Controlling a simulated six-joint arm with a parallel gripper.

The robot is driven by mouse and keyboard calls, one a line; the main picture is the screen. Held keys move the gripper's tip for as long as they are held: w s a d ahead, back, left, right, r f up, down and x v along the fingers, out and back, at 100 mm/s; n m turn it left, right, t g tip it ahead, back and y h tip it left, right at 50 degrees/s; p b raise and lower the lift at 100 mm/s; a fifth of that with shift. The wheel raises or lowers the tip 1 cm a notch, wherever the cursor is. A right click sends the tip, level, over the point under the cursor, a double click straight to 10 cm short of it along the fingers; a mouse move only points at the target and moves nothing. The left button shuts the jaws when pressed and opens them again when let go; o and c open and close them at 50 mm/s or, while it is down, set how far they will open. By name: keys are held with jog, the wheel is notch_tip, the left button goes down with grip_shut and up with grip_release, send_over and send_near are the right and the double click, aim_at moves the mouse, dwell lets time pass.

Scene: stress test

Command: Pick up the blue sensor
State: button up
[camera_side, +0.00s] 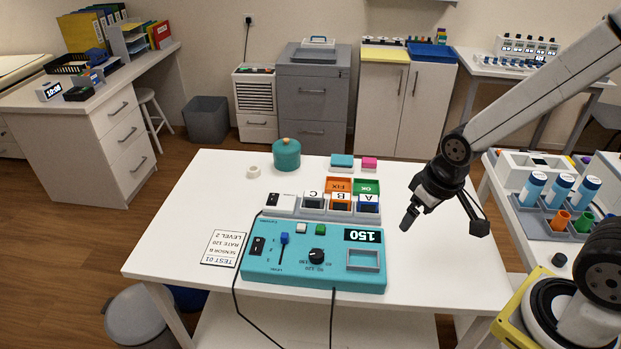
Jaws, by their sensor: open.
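Three small sensors stand in a row on a holder (283,211) behind the teal console. The one with a blue body, labelled A (368,202), is at the right end. An orange one, labelled B (341,203), is in the middle, and a greyish one, labelled C (313,200), is on the left. My gripper (444,225) is open and empty, fingers spread and pointing down, above the table's right part. It is to the right of the blue sensor and apart from it. The lower parts of the sensors are hard to make out.
The teal console (300,276) has a display reading 150, a slider, a knob and an empty square recess. Orange FIX (339,184) and green OK (367,185) trays stand behind the sensors. A printed card (225,248) lies left. The white table (455,270) is clear at right.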

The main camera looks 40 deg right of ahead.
jog(key=m+t+y, duration=0.6)
jog(key=m+y, duration=0.4)
jog(key=m, duration=1.6)
send_near(365, 203)
jog(key=shift+w+a+f, duration=0.3)
jog(key=shift+w+f, duration=0.15)
jog(key=shift+f, duration=0.1)
jog(key=shift+w+a+f, duration=0.3)
jog(key=shift+w+f, duration=0.15)
jog(key=shift+f, duration=0.1)
jog(key=shift+w+d+f+m+t, duration=0.2)
jog(key=shift+d+m+t, duration=0.3)
jog(key=shift+h, duration=0.3)
jog(key=shift+x, duration=3.9)
jog(key=shift+s+a, duration=0.15)
